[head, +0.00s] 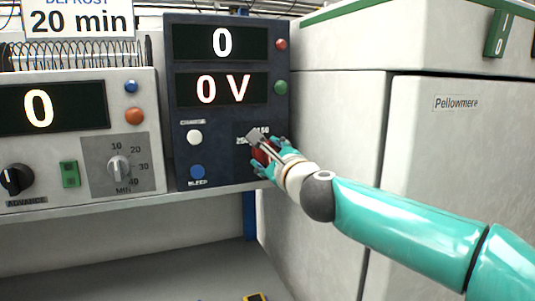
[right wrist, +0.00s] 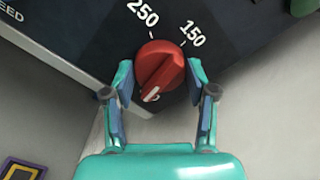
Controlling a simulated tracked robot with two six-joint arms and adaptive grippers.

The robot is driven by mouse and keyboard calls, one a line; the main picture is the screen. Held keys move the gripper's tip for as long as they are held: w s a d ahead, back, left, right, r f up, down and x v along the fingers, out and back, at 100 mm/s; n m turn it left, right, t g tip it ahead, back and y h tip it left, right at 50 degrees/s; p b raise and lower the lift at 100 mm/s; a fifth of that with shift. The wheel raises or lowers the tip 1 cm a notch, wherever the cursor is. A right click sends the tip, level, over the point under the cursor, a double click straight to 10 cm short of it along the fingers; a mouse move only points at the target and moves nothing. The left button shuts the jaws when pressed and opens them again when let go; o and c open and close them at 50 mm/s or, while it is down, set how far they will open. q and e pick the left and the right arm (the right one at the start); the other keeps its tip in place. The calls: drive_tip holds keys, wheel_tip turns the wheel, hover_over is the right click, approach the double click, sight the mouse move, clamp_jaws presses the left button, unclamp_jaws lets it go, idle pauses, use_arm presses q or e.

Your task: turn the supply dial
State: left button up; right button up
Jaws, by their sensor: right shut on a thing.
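The supply dial (right wrist: 160,66) is a red round knob with a raised ridge, on a dark panel marked 250 and 150. A white mark shows at its lower end in the right wrist view. My right gripper (right wrist: 161,78) is shut on the dial, one finger on each side. In the head view the dial (head: 261,156) is mostly hidden behind the gripper. The dark supply unit (head: 180,118) shows 0 on its upper display and 0 V on its lower one. My left gripper is not in view.
The unit carries a white button (head: 194,137), a blue button (head: 197,172), a red lamp (head: 281,44) and a green lamp (head: 281,87). A grey timer unit (head: 150,92) stands left. A pale cabinet (head: 450,150) stands close on the right.

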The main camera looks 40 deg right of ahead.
drive_tip(key=n+p, duration=0.2)
drive_tip(key=n, duration=0.3)
drive_tip(key=shift+a+f, duration=0.1)
drive_tip(key=shift+w+f+n+p, duration=0.15)
drive_tip(key=shift+n+p, duration=0.5)
drive_tip(key=shift+n, duration=1.35)
drive_tip(key=shift+f, duration=0.1)
drive_tip(key=o, duration=1.2)
drive_tip(key=shift+c, duration=0.2)
drive_tip(key=shift+r, duration=0.25)
drive_tip(key=shift+s, duration=0.25)
drive_tip(key=v, duration=1.1)
drive_tip(key=shift+s, duration=0.35)
